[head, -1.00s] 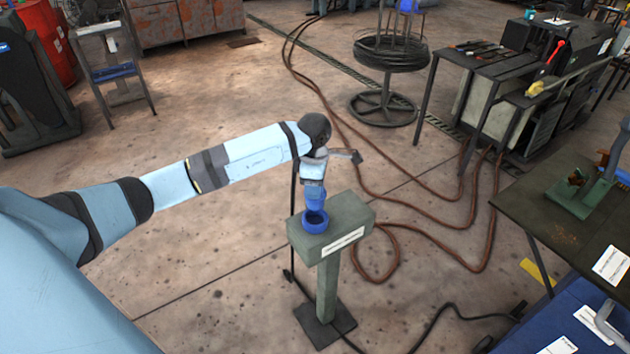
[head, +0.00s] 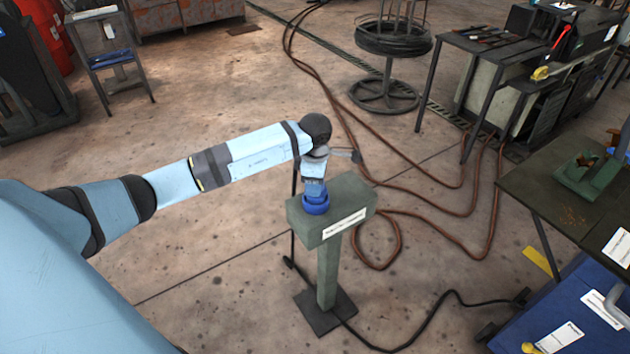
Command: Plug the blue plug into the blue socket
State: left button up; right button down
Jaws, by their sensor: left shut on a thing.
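The blue socket (head: 316,208) is a dark blue ring on top of a green-grey post box (head: 350,192) in the middle of the head view. My left gripper (head: 315,181) comes down over the socket and is shut on the blue plug (head: 315,191). The plug's lower end is at the socket's mouth and appears to be inside it. The gripper and the socket's rim hide most of the plug, so I cannot tell how deep it sits. My right gripper is not in view.
A black cable (head: 430,331) runs over the floor around the post's foot (head: 325,312). Brown hoses (head: 390,215) lie behind the post. A dark table (head: 570,200) and a blue cabinet (head: 585,300) stand at the right. Floor left of the post is clear.

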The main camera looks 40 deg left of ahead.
pick_arm(q)
jog(key=o, duration=1.1)
notch_tip(320, 180, up, 14)
jog(key=shift+f, duration=0.1)
jog(key=shift+p, duration=0.3)
